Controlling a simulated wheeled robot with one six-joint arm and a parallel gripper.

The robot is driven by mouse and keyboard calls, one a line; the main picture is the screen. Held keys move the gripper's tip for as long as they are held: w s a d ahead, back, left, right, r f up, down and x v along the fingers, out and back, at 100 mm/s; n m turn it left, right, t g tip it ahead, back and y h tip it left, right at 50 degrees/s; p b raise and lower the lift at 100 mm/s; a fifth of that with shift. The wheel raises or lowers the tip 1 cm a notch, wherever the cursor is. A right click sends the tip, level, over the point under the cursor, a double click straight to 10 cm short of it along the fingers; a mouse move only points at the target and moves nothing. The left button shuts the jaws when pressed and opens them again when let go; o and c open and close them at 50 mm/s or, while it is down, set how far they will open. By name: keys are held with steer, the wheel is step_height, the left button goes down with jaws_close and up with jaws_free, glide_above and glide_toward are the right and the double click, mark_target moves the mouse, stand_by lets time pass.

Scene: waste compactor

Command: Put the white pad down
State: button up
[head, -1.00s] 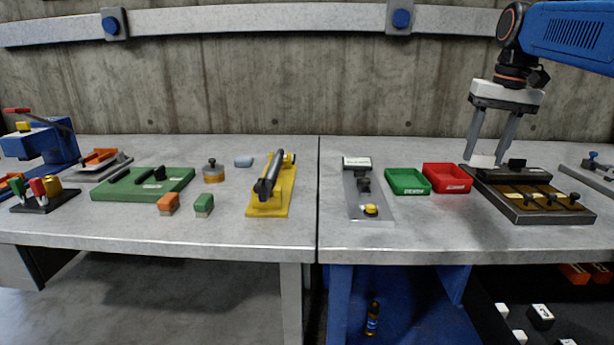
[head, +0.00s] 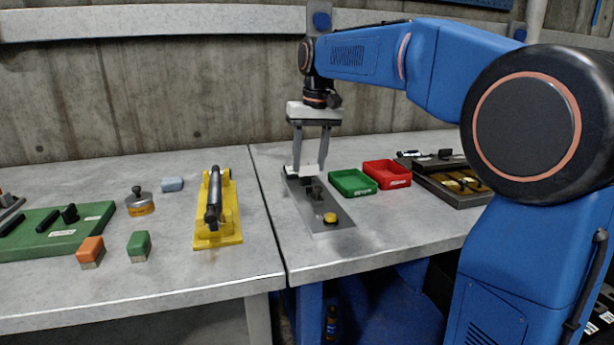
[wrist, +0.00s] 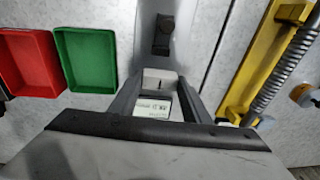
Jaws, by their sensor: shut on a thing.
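The white pad (wrist: 160,76) is a small pale piece between my fingertips in the wrist view. My gripper (head: 310,170) is shut on it, pointing down over the far end of the grey plate fixture (head: 332,232). The fixture carries a dark post (wrist: 162,38) and a yellow button (head: 330,218). A white block with green lettering (wrist: 152,106) shows between my fingers in the wrist view, below the pad in the picture. In the head view the pad and this block nearly merge, so I cannot tell whether the pad touches anything.
A green tray (head: 352,195) and a red tray (head: 387,185) stand right of the fixture. A dark tray (head: 440,197) lies farther right. A yellow press (head: 217,240) stands to the left, across the table seam. Bare tabletop lies between the press and the fixture.

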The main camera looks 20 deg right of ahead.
mark_target(310, 175)
steer(key=shift+f, duration=2.05)
steer(key=o, duration=1.2)
steer(key=shift+f, duration=0.1)
steer(key=shift+o, duration=0.2)
step_height(310, 175, up, 12)
steer(key=s+d, duration=0.1)
steer(key=shift+s, duration=0.2)
